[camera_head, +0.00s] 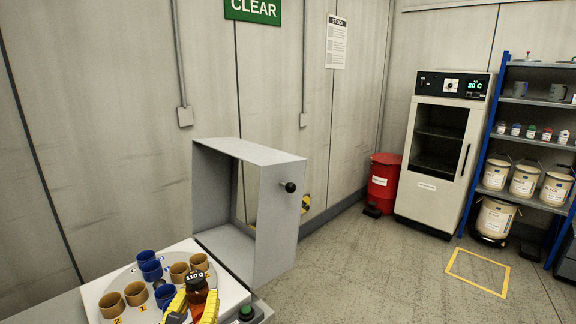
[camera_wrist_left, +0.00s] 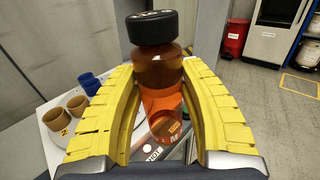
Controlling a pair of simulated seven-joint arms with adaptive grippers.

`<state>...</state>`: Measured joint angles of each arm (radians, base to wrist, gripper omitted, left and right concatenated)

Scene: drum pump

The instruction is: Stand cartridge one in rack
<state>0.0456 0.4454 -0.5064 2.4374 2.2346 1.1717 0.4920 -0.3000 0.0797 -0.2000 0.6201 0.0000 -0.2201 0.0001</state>
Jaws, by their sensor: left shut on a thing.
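An amber bottle-like cartridge (camera_head: 197,284) with a black cap marked 110 g is in my left gripper (camera_head: 195,304). In the left wrist view the cartridge (camera_wrist_left: 158,68) stands roughly upright between the curved yellow fingers (camera_wrist_left: 160,105), which are shut on it. The rack is a white board (camera_head: 232,288) with a round plate of tan cups (camera_head: 136,294) and blue cups (camera_head: 152,270). Numbers 1 and 2 show by two tan cups. The cartridge is over the rack's right part; I cannot tell its height above it. My right gripper is not in view.
A grey open-fronted box frame (camera_head: 275,215) with a black knob stands just behind and right of the rack. A green button (camera_head: 246,313) is at the rack's right. A red bin (camera_head: 383,185), an oven cabinet (camera_head: 435,160) and shelves stand far right.

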